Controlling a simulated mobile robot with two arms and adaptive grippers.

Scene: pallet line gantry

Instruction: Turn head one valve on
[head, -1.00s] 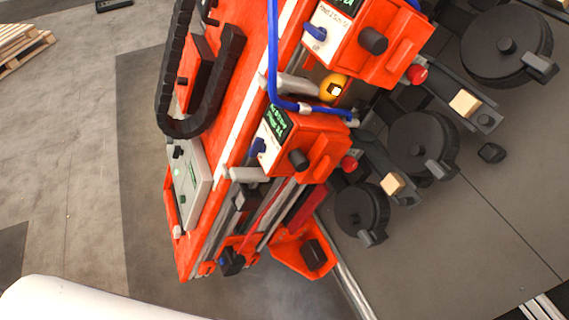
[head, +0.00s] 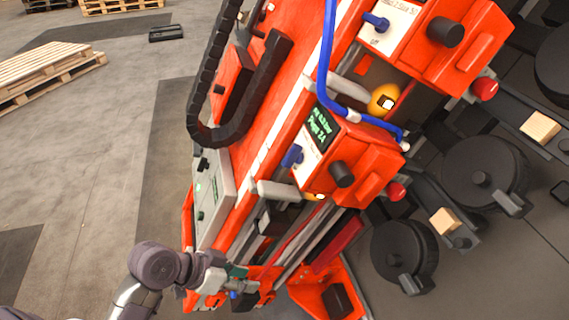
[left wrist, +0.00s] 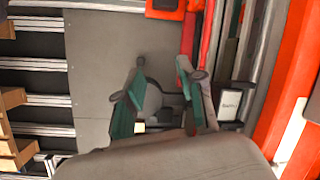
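Two orange head boxes sit on the slanted orange gantry in the head view. The nearer one (head: 365,153) has a small blue valve handle (head: 293,156) on its white plate, beside a green-lit display (head: 319,128). The farther one (head: 470,45) has a like blue valve handle (head: 376,22). I cannot read for sure which box is head one. My left gripper (head: 240,285) is low by the gantry's near end, below and left of both handles and apart from them. In the left wrist view its green fingers (left wrist: 160,72) are spread with nothing between them. My right gripper is out of view.
A blue hose (head: 325,70) and a black cable chain (head: 200,90) run along the gantry. Black round reels (head: 485,172) stand at the right. A grey control panel (head: 213,188) is on the gantry's left side.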

